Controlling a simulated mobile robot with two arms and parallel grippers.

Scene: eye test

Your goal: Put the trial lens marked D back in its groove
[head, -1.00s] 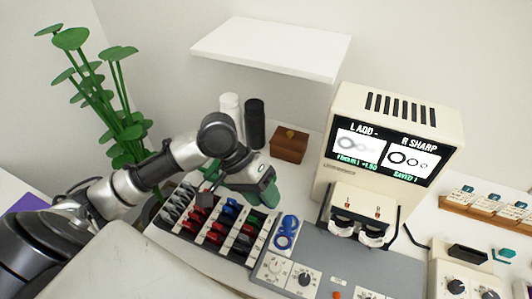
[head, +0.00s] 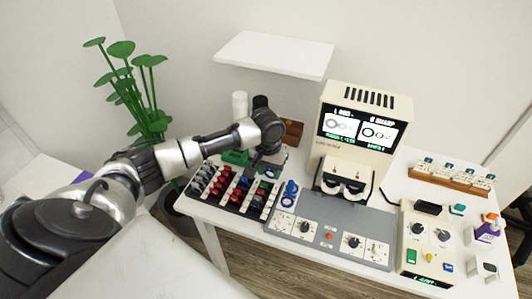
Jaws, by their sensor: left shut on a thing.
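The black lens tray (head: 222,207) stands on the white table, with rows of grey, red, blue, black and green trial lenses between pale strips. My left gripper (head: 259,171) points down over the back right part of the tray, among the lenses there. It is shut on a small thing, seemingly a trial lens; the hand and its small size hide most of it. I cannot read a D on any lens. Whether the held lens touches a groove is not clear. My right gripper is not in view.
Blue ring-shaped parts (head: 290,190) are right of the tray, close to the grey control panel (head: 330,215). The cream viewer (head: 355,140) with a lit screen stands behind the panel. A green block (head: 235,157) and a brown box (head: 293,132) are behind the tray. A plant (head: 140,75) is left.

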